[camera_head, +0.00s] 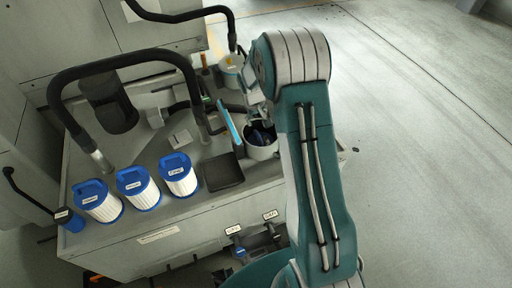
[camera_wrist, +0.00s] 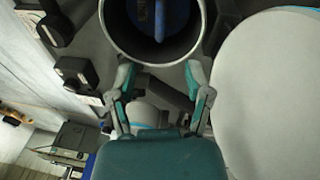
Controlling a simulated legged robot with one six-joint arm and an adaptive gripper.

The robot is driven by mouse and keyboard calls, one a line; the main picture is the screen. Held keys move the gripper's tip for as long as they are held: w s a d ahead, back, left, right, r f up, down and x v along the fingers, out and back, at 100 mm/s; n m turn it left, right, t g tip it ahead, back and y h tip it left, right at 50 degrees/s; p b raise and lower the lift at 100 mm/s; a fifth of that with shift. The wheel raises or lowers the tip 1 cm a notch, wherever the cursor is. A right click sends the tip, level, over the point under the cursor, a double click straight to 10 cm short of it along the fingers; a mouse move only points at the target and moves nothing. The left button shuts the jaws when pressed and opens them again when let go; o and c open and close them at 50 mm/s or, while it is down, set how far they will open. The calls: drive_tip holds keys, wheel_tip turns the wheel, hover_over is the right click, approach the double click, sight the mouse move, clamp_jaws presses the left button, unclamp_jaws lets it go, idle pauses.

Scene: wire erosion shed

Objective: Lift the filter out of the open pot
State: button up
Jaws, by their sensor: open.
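The open pot (camera_head: 263,154) is a grey round vessel on the bench, just left of my arm in the head view. A dark blue filter (camera_head: 262,136) sits inside it. In the wrist view the pot (camera_wrist: 122,38) shows at the top as a round rim, with the filter's blue handle (camera_wrist: 165,14) inside, cut off by the frame edge. My gripper (camera_wrist: 160,75) is open and empty, its two fingers spread at the near side of the rim. I cannot tell whether they touch it. In the head view my arm partly hides my gripper and the pot's right side.
White pleated filters with blue caps (camera_head: 138,188) stand in a row at the bench's front left. A dark square pad (camera_head: 222,172) lies beside the pot. A blue upright piece (camera_head: 229,121), a second pot (camera_head: 231,76) and black hoses (camera_head: 125,62) crowd the back. Floor at right is clear.

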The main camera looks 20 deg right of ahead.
drive_tip(key=f, duration=0.2)
hover_over(258, 135)
drive_tip(key=a, duration=0.1)
drive_tip(key=f, duration=0.4)
drive_tip(key=shift+s+a+f, duration=0.15)
drive_tip(key=shift+s+f, duration=0.15)
drive_tip(key=shift+s, duration=0.05)
drive_tip(key=f, duration=0.1)
drive_tip(key=d+f, duration=0.1)
drive_tip(key=f, duration=0.3)
drive_tip(key=shift+w+d, duration=0.1)
drive_tip(key=shift+d, duration=0.15)
drive_tip(key=shift+w+a+f, duration=0.1)
drive_tip(key=shift+f, duration=0.25)
drive_tip(key=shift+a, duration=0.1)
clamp_jaws()
drive_tip(key=shift+r, duration=0.1)
